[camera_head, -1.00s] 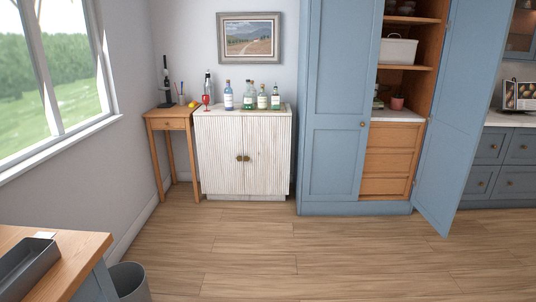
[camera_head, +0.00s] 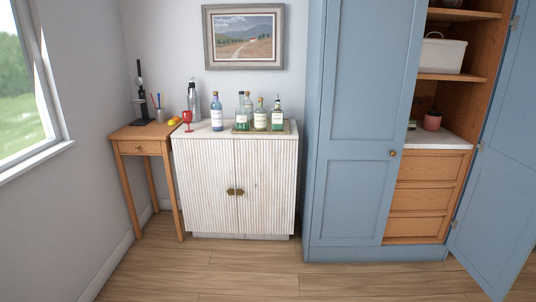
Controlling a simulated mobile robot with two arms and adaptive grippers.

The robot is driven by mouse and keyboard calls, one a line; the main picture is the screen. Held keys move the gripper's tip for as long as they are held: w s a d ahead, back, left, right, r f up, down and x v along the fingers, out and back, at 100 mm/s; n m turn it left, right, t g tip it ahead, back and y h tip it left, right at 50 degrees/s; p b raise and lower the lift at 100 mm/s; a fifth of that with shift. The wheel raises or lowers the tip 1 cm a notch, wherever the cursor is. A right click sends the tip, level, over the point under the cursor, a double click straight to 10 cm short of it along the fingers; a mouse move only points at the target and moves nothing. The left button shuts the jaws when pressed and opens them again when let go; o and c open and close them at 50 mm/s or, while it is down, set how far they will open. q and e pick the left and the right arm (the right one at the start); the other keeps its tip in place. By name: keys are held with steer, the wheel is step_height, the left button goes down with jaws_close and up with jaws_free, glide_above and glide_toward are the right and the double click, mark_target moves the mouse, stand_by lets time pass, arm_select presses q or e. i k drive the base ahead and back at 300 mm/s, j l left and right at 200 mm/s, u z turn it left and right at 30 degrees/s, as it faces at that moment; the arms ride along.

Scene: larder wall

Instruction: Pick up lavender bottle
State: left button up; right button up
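Several bottles stand upright on top of a white ribbed cabinet (camera_head: 236,183). A bottle with a blue-violet body and a pale label (camera_head: 216,116) stands left of the middle; it looks like the lavender bottle, though its label is too small to read. To its right, green and clear bottles (camera_head: 260,115) stand on a tray (camera_head: 287,130). A silver bottle or siphon (camera_head: 193,102) stands behind it to the left, and a red goblet (camera_head: 187,119) stands in front of that. Neither of my grippers shows in the view.
The wooden floor (camera_head: 230,265) before the cabinet is clear.

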mark_target(217, 107)
steer(key=i, duration=1.85)
